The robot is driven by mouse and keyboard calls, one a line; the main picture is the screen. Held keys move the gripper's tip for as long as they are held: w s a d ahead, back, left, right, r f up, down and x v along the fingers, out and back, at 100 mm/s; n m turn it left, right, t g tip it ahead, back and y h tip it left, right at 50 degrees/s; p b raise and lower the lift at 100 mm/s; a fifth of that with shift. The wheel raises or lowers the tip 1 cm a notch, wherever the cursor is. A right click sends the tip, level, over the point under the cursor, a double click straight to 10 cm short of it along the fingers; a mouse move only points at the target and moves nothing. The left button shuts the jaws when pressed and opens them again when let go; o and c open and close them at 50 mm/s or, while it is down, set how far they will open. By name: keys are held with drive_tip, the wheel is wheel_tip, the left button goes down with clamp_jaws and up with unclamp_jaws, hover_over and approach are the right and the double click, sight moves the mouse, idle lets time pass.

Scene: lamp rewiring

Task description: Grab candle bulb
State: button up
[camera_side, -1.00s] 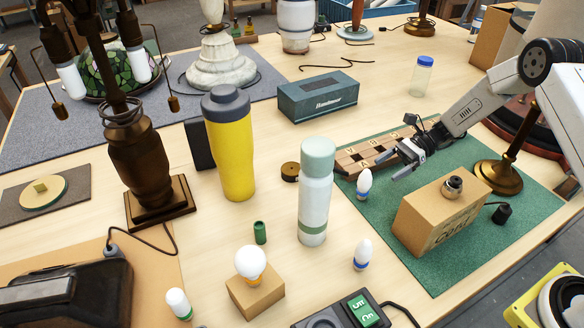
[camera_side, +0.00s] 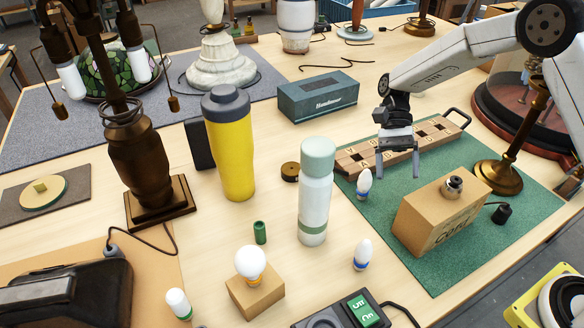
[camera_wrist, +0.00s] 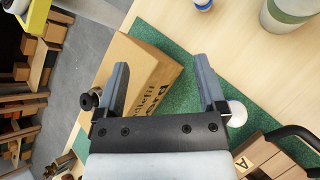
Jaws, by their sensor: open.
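A white candle bulb with a blue base (camera_side: 364,184) stands at the left edge of the green mat (camera_side: 435,272). A second one (camera_side: 362,254) stands nearer the camera, by the mat's left edge. My gripper (camera_side: 397,165) is open and empty, pointing down over the mat, to the right of the farther bulb and apart from it. In the wrist view, the open fingers (camera_wrist: 160,70) frame part of a cardboard box (camera_wrist: 148,72). A white bulb top (camera_wrist: 237,113) shows outside the right finger, partly hidden by it. The other bulb (camera_wrist: 203,4) is cut off at the top edge.
The cardboard box (camera_side: 430,225) with a socket on top stands right of the bulbs. A pale bottle (camera_side: 315,205) stands to their left. A lettered wooden tray (camera_side: 345,160) lies behind, and a brass stand (camera_side: 500,176) is at right. Bare table separates the two bulbs.

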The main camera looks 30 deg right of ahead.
drive_tip(key=s+a+r+n+h, duration=0.6)
drive_tip(key=s+n+h, duration=0.15)
drive_tip(key=h, duration=0.45)
drive_tip(key=n+t+h, duration=0.3)
drive_tip(key=n+t, duration=2)
drive_tip(key=n, duration=0.3)
hover_over(370, 254)
drive_tip(key=w+d, duration=0.2)
drive_tip(key=d, duration=0.1)
wheel_tip(370, 254, down, 8)
drive_tip(key=r, duration=0.1)
drive_tip(key=s+a+f+n+y, duration=0.1)
drive_tip(key=s+f+n+y, duration=0.1)
drive_tip(key=n+y, duration=0.1)
drive_tip(key=s+a+f+n+y, duration=0.1)
drive_tip(key=s+f+n+y, duration=0.1)
drive_tip(key=n, duration=0.3)
drive_tip(key=s+a+f+n+y, duration=0.1)
drive_tip(key=f+n+y, duration=0.2)
drive_tip(key=n, duration=0.1)
drive_tip(key=shift+s+a+f+g+y, duration=0.2)
drive_tip(key=shift+s+f+g+y, duration=0.1)
drive_tip(key=shift+s+f+y, duration=0.1)
drive_tip(key=shift+w, duration=0.1)
drive_tip(key=shift+x, duration=1.25)
drive_tip(key=shift+w, duration=0.1)
